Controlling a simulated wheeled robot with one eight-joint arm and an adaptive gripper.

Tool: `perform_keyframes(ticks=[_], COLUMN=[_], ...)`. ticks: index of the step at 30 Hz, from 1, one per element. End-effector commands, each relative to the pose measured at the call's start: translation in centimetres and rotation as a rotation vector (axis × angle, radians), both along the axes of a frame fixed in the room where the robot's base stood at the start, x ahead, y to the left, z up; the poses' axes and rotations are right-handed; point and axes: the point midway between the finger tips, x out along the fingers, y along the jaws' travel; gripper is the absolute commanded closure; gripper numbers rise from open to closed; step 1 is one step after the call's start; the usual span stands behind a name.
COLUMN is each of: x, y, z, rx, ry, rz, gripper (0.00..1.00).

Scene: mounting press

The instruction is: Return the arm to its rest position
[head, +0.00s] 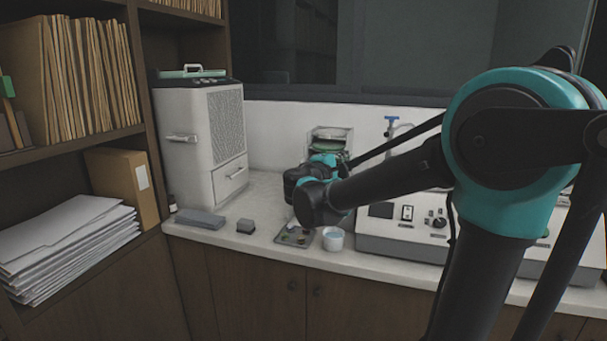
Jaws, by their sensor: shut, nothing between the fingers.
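My arm reaches in from the right in the head view, with a teal and black elbow in the foreground. Its forearm runs left to the wrist above the counter (262,187). My gripper (343,161) is at the far end of the wrist, small and dark, in front of the white box-like unit with an open front (330,133). Its fingers are largely hidden by the wrist and hard to make out; it is shut and no object shows in it. Green round parts show inside the unit's opening.
A small tray (293,236) and a white cup (333,239) stand on the counter below the wrist. A control panel unit (400,235) is behind the forearm. Shelves stand far left.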

Motion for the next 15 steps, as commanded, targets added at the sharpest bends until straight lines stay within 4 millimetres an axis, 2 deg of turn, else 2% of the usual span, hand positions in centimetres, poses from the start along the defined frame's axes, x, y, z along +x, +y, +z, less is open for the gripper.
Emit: perform_keyframes(ticks=[8, 15], x=[-1.1, -3.1], y=[-2.4, -5.7], z=[-2.5, -6.5], rx=[0.088, 0.228], ry=[0.037, 0.091], rz=[-0.035, -0.091], gripper=[1.00, 1.00])
